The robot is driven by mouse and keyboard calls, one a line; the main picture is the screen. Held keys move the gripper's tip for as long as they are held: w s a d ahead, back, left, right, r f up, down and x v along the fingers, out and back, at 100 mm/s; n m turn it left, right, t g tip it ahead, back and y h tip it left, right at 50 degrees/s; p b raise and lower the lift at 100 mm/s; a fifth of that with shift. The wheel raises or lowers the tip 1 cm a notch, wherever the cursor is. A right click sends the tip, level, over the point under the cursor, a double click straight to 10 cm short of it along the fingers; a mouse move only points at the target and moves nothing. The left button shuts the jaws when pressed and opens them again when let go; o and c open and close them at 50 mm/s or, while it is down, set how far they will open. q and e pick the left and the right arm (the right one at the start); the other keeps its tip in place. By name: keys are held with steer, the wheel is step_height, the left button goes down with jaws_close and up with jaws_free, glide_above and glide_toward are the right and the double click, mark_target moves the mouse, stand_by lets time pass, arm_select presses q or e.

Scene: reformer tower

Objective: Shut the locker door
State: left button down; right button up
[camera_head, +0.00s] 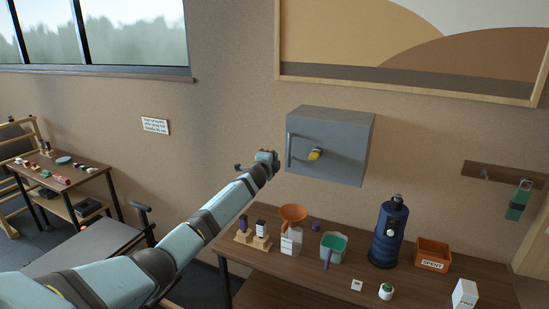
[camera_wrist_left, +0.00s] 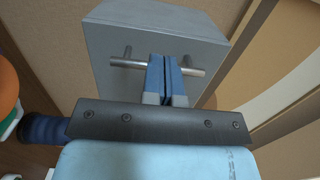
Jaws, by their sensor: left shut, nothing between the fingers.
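The grey locker (camera_head: 345,128) is a box on the wall above the table. Its door (camera_head: 320,140) looks flush with the box; a small gap cannot be ruled out. A vertical bar handle (camera_head: 289,150) is at the door's left side, and a yellow piece (camera_head: 314,155) is near its middle. My left gripper (camera_head: 274,157) is just left of the handle. In the left wrist view, its blue fingers (camera_wrist_left: 168,62) are shut and empty, overlapping the handle (camera_wrist_left: 190,69) and hiding its middle. Contact cannot be told. My right gripper is not in view.
The table (camera_head: 400,287) below holds an orange funnel (camera_head: 293,212), a green-rimmed jug (camera_head: 334,245), a blue flask (camera_head: 388,232) and an orange bin (camera_head: 432,254). A wall rack (camera_head: 505,175) is at right.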

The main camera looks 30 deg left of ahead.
arm_select(q)
steer(key=s+a+b, duration=0.1)
steer(key=s+a, duration=0.5)
steer(key=s, duration=0.1)
steer(key=shift+s, duration=0.35)
steer(key=shift+d+f, duration=0.1)
steer(key=s+d+f+n+g+h, duration=0.2)
steer(key=s+d+f+h, duration=0.1)
steer(key=s+d+f, duration=0.7)
steer(key=s+d+f+n+g+h, duration=0.15)
steer(key=s+d+f, duration=0.45)
steer(key=d+f, duration=0.7)
steer(key=s+d+f+n+g+h, duration=0.1)
steer(key=s+d, duration=0.4)
steer(key=s, duration=0.5)
steer(key=s+d+f+n+g+h+p, duration=0.1)
steer(key=s+d+f+n, duration=0.3)
steer(key=s, duration=0.7)
steer(key=s+d+f+n+g+h, duration=0.1)
steer(key=s+d+f+n, duration=0.1)
steer(key=s+d, duration=0.6)
steer(key=shift+s+f+n, duration=0.35)
steer(key=shift+s+n, duration=0.5)
steer(key=shift+s, duration=0.3)
